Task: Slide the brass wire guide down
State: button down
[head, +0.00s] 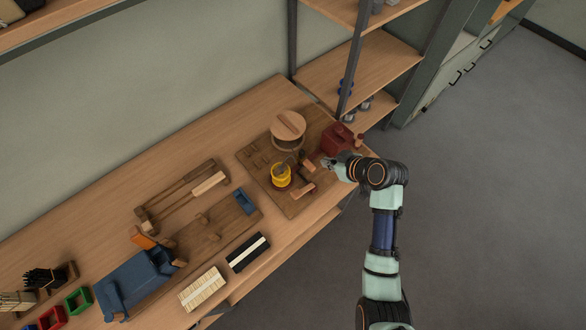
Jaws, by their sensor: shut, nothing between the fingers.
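My gripper (325,163) is at the right side of a dark wooden board (250,158), close to small wooden and dark parts. It is shut and holds nothing. A round yellow item (281,177) stands on the board to the left of my gripper. I cannot tell whether it is the brass wire guide or a spool. A small wooden block (308,165) lies between it and my gripper. No other brass piece can be made out at this size; one may be hidden by my gripper.
A round wooden-lidded pot (288,130) stands at the back of the board. A dark red box (337,140) is just behind my gripper. A blue clamp-like tool (135,280), a black-and-white strip (248,252) and a pale bristle block (203,288) lie to the left.

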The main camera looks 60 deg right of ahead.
jog(key=s+d, duration=0.1)
jog(key=b, duration=0.2)
send_over(309, 164)
jog(key=s, duration=0.3)
notch_tip(309, 164, down, 8)
jog(key=f, duration=0.3)
jog(key=shift+w+a+f+b, duration=0.2)
jog(key=shift+a+b, duration=0.1)
jog(key=shift+a, duration=0.1)
jog(key=shift+f, duration=0.25)
